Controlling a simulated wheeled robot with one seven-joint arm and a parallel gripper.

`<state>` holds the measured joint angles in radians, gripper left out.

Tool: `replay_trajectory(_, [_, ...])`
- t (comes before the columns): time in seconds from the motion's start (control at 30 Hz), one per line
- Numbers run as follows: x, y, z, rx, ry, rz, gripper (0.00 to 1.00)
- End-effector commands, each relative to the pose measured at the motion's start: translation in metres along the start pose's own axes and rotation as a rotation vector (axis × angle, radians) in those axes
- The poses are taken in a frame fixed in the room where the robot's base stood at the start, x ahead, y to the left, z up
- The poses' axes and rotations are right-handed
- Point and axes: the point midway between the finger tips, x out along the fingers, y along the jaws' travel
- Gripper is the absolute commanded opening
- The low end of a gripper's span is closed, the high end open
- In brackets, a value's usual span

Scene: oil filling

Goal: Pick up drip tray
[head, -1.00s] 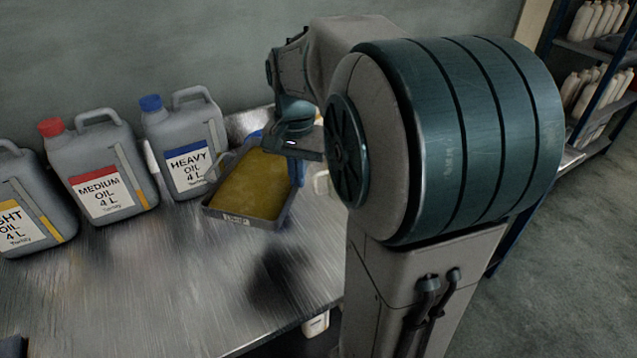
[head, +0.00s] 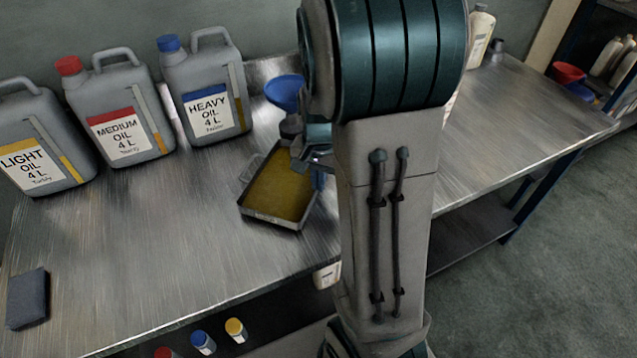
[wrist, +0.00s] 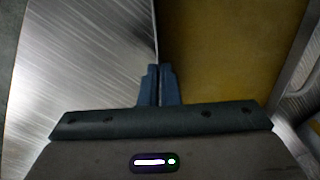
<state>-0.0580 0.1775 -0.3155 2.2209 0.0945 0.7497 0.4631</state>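The drip tray (head: 285,185) is a shallow grey rectangular tray with a yellow-brown inside, at the middle of the metal bench in the head view. In the wrist view its yellow-brown inside (wrist: 225,50) fills the upper right, with one wall running down to my fingers. My gripper (wrist: 160,72) has its two blue fingers close together on that wall, shut on it. In the head view my gripper (head: 314,162) is at the tray's right side, partly hidden by my arm. I cannot tell whether the tray touches the bench.
A blue funnel (head: 285,92) stands behind the tray. Light (head: 40,140), medium (head: 120,110) and heavy (head: 203,90) oil cans stand at the back left. A dark block (head: 27,298) lies front left. Bench (head: 150,250) between block and tray is clear.

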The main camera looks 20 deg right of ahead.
Motion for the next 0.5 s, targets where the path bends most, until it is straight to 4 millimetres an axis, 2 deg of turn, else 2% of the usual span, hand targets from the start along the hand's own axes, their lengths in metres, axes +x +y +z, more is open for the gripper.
replay_trajectory(0.1, [0.0086, 0.0000, -0.0003, 0.001, 0.001, -0.001, 0.00])
replay_trajectory(0.47, [0.0126, -0.0002, -0.0005, 0.001, 0.002, -0.002, 0.00])
replay_trajectory(0.5, [0.0114, 0.0000, -0.0003, 0.001, 0.001, -0.001, 0.14])
